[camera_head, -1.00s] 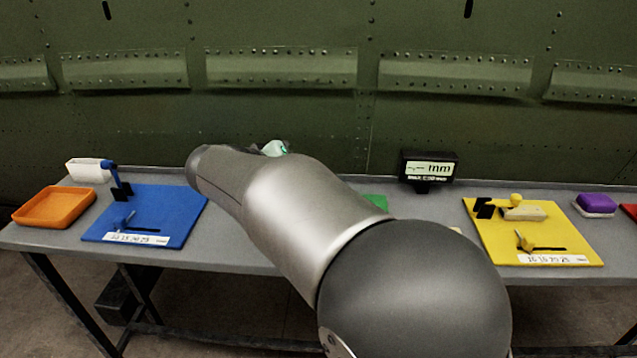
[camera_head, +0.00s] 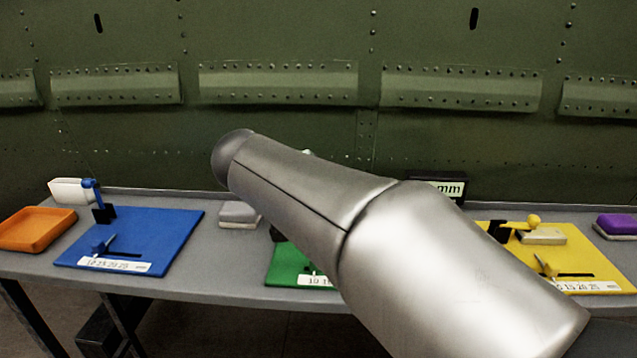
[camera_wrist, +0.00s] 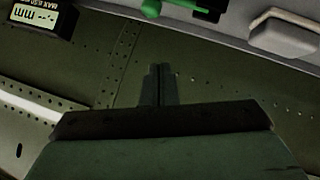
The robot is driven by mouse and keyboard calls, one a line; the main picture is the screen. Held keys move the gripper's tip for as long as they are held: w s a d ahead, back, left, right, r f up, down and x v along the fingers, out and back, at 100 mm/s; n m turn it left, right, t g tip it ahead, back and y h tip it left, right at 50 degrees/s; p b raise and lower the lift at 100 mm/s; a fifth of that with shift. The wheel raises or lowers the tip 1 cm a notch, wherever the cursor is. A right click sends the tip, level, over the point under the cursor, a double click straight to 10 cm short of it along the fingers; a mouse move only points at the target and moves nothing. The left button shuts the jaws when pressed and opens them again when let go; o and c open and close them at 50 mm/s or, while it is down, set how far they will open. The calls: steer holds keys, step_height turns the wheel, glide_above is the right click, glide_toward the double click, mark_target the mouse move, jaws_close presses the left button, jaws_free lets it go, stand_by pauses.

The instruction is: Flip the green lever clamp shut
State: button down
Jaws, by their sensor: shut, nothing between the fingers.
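The green board (camera_head: 285,268) lies in the middle of the table in the head view, mostly hidden behind my arm. The green lever clamp cannot be made out in the head view. In the wrist view, a green rounded knob (camera_wrist: 152,8) and a green bar, cut by the top edge, appear to belong to it. A dark piece shows beside the bar. My gripper (camera_wrist: 159,70) shows in the wrist view with its fingers together and empty, apart from the knob. Whether the lever is up or down cannot be told.
A grey block (camera_head: 240,214) lies left of the green board and a display (camera_head: 450,188) stands behind to the right. The blue board (camera_head: 135,240) and orange tray (camera_head: 38,229) are left, the yellow board (camera_head: 590,262) right. A green riveted panel (camera_head: 280,120) rises behind.

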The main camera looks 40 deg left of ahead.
steer(key=shift+r, duration=0.15)
steer(key=s+d+r+p, duration=0.2)
steer(key=s+d+r, duration=0.3)
steer(key=r, duration=0.4)
steer(key=shift+s+d+r, duration=0.35)
steer(key=shift+s+d, duration=0.05)
steer(key=shift+d, duration=0.45)
